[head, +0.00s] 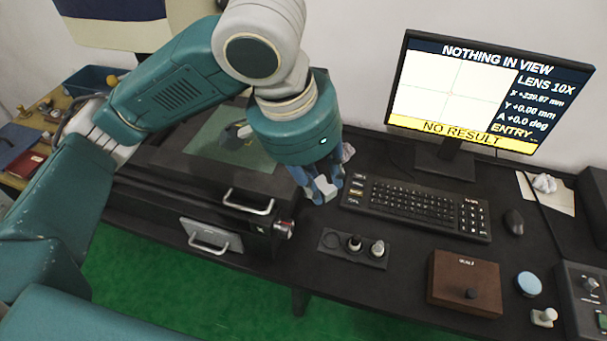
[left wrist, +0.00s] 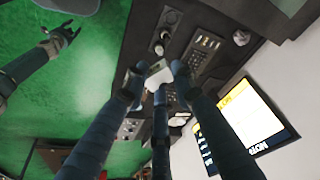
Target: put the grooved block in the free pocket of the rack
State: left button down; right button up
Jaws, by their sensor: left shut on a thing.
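The grooved block (head: 327,189) is small and light grey. My left gripper (head: 322,192) is shut on it and holds it above the desk, behind the rack. In the left wrist view the block (left wrist: 158,75) sits between the blue fingertips (left wrist: 157,82); its groove is not clear. The rack (head: 340,256) is a flat dark plate on the desk. Its left pocket (head: 331,241) looks empty; two metal-topped pieces (head: 354,243) (head: 377,249) stand in the others. My right gripper (left wrist: 58,40) shows in the left wrist view with fingers apart, over the green floor.
A keyboard (head: 415,204) lies right of the gripper, below a monitor (head: 490,90) reading NOTHING IN VIEW. A wooden box (head: 465,281) stands right of the rack. A dark machine with handles (head: 248,204) stands left. Bare desk lies around the rack.

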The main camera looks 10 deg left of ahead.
pick_arm(q)
jog(key=w+d+f+m+g, duration=0.1)
jog(key=w+d+f+m, duration=0.3)
jog(key=f, duration=0.1)
jog(key=s+a+r+n+t, duration=0.2)
jog(key=s+a+r+n, duration=0.4)
jog(key=a+r+n, duration=0.3)
jog(key=w+d+r+n+y, duration=0.1)
jog(key=w+d+n+y, duration=0.15)
jog(key=w+d, duration=0.7)
jog(key=s+a+f+m+g+h, duration=0.1)
jog(key=s+a+f+m+h, duration=0.1)
jog(key=f+m, duration=0.3)
jog(key=s+a+f+m+g+h, duration=0.1)
jog(key=f+m, duration=0.3)
jog(key=m, duration=0.7)
jog(key=shift+s+a+f+g+h, duration=0.35)
jog(key=shift+s+g, duration=0.35)
jog(key=shift+s, duration=0.1)
